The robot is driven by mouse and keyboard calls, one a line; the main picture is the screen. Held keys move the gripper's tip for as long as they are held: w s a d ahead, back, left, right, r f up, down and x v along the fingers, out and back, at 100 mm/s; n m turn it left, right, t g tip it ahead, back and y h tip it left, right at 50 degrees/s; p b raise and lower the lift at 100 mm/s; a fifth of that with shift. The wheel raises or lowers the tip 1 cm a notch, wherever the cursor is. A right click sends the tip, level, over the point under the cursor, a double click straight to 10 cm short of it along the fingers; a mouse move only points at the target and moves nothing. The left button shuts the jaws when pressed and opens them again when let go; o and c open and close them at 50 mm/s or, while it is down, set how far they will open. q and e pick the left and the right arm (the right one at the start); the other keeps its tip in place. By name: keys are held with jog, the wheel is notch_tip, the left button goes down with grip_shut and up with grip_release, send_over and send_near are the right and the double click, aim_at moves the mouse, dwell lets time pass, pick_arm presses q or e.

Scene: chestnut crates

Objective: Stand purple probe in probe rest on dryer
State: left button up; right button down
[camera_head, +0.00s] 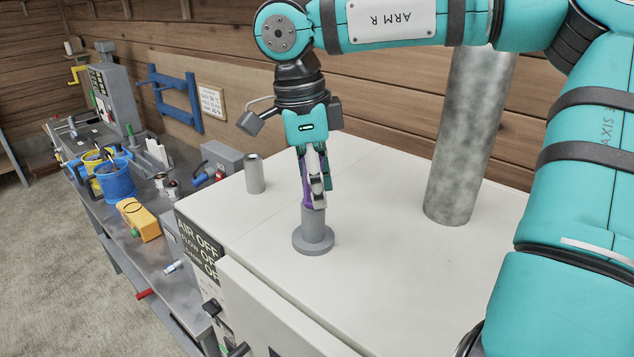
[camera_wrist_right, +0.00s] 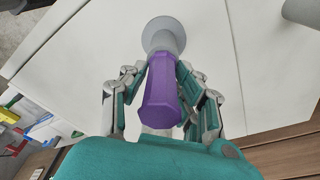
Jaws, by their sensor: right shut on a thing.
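The purple probe (camera_head: 308,190) is between the fingers of my right gripper (camera_head: 315,185), which is shut on it. The probe stands about upright over the grey probe rest (camera_head: 314,240), a round-based post on the white dryer top (camera_head: 390,270). Its lower end meets the top of the rest; how deep it sits inside cannot be told. In the right wrist view the probe (camera_wrist_right: 161,90) lies between the fingers (camera_wrist_right: 162,88), in line with the rest (camera_wrist_right: 163,34). My left gripper is not in view.
A small grey cylinder (camera_head: 255,174) stands on the dryer left of the rest. A thick metal pipe (camera_head: 465,140) rises from the dryer at the right. A workbench at the left holds a blue bucket (camera_head: 116,182) and a yellow box (camera_head: 140,220).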

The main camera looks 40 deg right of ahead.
jog(key=shift+f, duration=0.2)
jog(key=c, duration=0.9)
grip_release()
jog(key=shift+r, duration=0.1)
jog(key=r, duration=0.4)
jog(key=a+r, duration=0.1)
jog(key=r, duration=0.3)
jog(key=w+r, duration=0.1)
jog(key=r, duration=0.2)
jog(key=shift+a+r, duration=0.15)
jog(key=shift+r, duration=0.25)
